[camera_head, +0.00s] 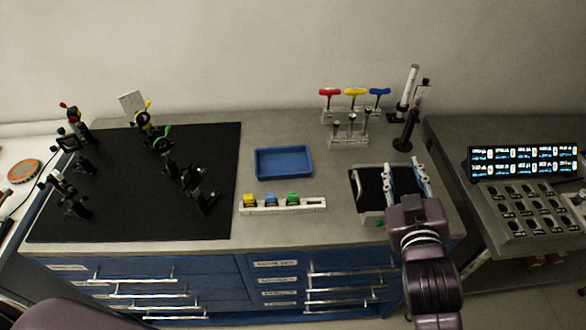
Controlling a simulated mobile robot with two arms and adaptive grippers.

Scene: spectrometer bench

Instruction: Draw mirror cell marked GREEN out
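On the black breadboard (120,215) at the left stand several dark optical mounts. One mount with green parts (161,140) is at the back middle, beside a yellow-marked one (143,118); a red-marked one (70,115) is farther left. A green block (292,198) also sits in a white rack (255,210) with a yellow and a blue one; I cannot read any marking. My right gripper (404,170) is at the right over a black-lined tray (367,181), its two pale fingers apart and nothing visible between them. My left gripper is out of view.
A blue tray (284,149) lies mid-bench. Red, yellow and blue T-handled tools (355,92) stand in a clear rack behind. A dark stand (405,140) rises behind my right gripper. A lit display panel (525,158) is at the right. Bench is clear around the blue tray.

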